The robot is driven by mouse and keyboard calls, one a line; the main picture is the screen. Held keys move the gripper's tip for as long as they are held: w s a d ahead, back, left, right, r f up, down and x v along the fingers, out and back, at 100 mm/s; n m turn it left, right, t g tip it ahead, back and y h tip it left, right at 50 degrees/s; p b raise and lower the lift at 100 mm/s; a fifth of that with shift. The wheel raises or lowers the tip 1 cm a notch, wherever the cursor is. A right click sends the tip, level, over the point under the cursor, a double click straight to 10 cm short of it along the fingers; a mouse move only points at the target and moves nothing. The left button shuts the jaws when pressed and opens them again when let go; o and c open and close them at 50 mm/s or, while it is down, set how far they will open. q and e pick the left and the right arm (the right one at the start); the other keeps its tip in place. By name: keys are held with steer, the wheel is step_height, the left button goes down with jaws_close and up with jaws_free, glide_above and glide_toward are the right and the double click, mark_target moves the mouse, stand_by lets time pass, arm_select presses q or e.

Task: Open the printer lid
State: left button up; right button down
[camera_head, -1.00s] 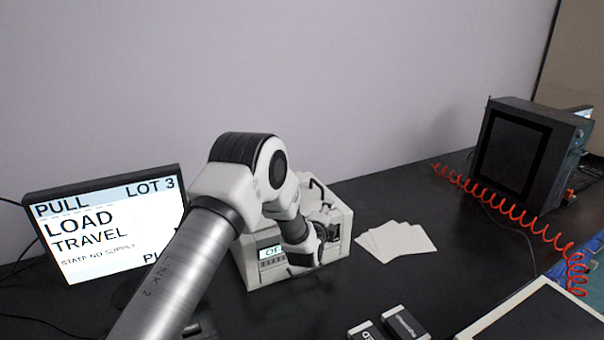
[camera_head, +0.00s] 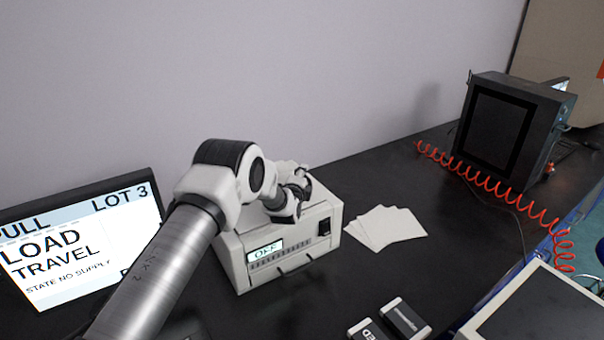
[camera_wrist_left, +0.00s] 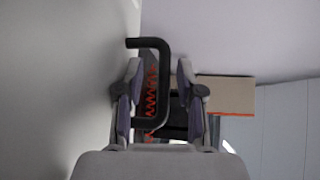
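The printer (camera_head: 240,272) is a white box on the black bench, with a small display reading OFF, a black switch and a front handle. My left gripper (camera_head: 297,196) is over its top and hides part of the lid area, so the lid's state is hard to tell. In the left wrist view, my left gripper (camera_wrist_left: 158,105) is open, its two fingers spread apart. A black U-shaped handle (camera_wrist_left: 163,75) shows between the fingers, nearer the left one; I cannot tell if they touch. My right gripper is not in view.
A monitor (camera_head: 75,245) stands left of the printer. White sheets (camera_head: 385,227) lie to its right, and small labelled boxes (camera_head: 405,318) lie in front. A dark machine (camera_head: 500,130) and a red coiled hose (camera_head: 490,188) are at the right.

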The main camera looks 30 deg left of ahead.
arm_select(q)
steer(key=shift+w+a, duration=0.1)
steer(key=shift+w, duration=0.1)
steer(key=shift+s+d+r, duration=0.1)
steer(key=shift+d+r, duration=0.05)
steer(key=shift+d, duration=0.05)
jaws_close()
steer(key=shift+r, duration=0.15)
